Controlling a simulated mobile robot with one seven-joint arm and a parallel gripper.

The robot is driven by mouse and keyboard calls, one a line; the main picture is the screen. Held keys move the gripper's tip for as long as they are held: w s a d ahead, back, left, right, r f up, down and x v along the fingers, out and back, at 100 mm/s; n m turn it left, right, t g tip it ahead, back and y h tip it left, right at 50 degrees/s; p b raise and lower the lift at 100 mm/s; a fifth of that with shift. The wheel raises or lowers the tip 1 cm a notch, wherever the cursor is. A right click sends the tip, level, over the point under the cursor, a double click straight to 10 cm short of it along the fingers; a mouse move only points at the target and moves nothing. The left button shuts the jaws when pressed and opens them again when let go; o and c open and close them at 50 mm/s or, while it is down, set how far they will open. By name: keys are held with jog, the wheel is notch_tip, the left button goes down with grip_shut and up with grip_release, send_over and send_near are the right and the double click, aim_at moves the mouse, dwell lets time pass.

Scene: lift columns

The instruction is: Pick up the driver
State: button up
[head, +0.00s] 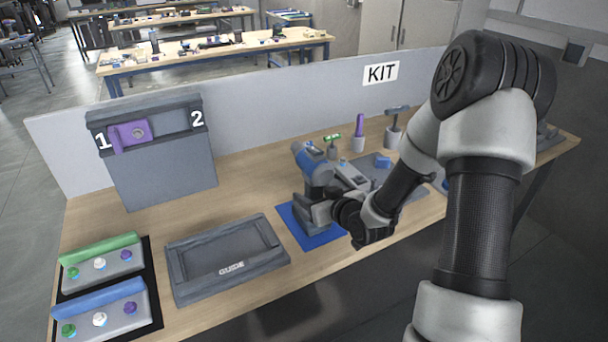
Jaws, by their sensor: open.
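The driver (314,170) is a blue and dark grey power tool. It stands on a blue mat (296,229) near the middle of the table. My gripper (312,211) is low beside the driver's lower part, reaching in from the right. The jaws are open. The gripper and wrist hide much of the driver's base, so I cannot tell whether the fingers touch it.
A grey GUIDE tray (183,275) lies left of the mat. Control blocks with coloured knobs (101,264) stand far left. A grey fixture marked 1 and 2 (160,178) stands behind. Small kit tools (359,133) stand near the back panel (285,110).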

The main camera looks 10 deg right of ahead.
jog(key=shift+w+a+f, duration=0.1)
jog(key=shift+w+f, duration=0.1)
jog(key=shift+w, duration=0.1)
jog(key=shift+s+r, duration=0.1)
jog(key=shift+s, duration=0.05)
jog(key=shift+c, duration=0.3)
grip_shut()
jog(key=shift+r, duration=0.15)
